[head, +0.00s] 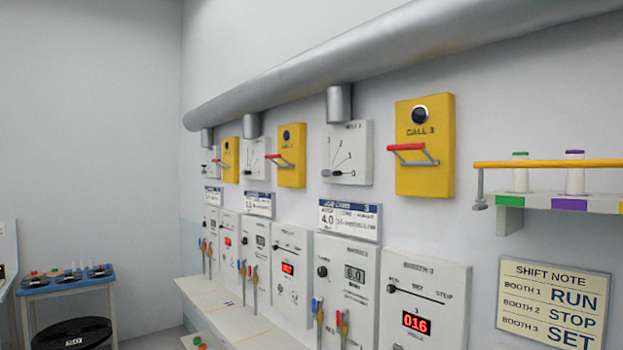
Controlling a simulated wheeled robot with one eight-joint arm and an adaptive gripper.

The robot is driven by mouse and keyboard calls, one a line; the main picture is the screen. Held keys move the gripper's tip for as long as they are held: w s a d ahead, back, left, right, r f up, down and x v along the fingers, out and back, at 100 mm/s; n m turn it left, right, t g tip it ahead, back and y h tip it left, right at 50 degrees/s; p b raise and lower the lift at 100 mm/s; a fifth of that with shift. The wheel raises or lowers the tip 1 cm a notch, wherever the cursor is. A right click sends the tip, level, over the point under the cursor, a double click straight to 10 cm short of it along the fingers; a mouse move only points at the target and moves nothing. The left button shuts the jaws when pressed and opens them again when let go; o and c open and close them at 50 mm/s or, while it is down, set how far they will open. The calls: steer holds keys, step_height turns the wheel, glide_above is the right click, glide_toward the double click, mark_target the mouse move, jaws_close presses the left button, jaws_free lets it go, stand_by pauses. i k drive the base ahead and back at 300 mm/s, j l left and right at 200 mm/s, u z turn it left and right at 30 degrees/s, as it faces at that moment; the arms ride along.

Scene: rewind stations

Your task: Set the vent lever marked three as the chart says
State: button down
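The white vent panel (347,140), whose small top label seems to end in 3, is on the wall under a short grey duct stub. Its dark lever (338,174) lies about level near the bottom, below thin scale lines fanning up; the scale marks are too small to read surely. The shift note (553,305) at the lower right reads booth 1 RUN, booth 2 STOP, booth 3 SET. A job card (349,219) marked 3 below the vent panel shows 4.0; its other text is too small. No vent chart can be made out. My gripper is not in view.
A yellow call box (425,145) with a protruding red-handled bar is right of the vent panel. A shelf (580,201) with spools and a yellow rail juts out further right. Booth panels (425,300) and a ledge (228,312) run below. A blue table (68,284) stands left.

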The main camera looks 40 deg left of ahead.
mark_target(324, 173)
steer(key=u, duration=1.4)
steer(key=i, duration=0.25)
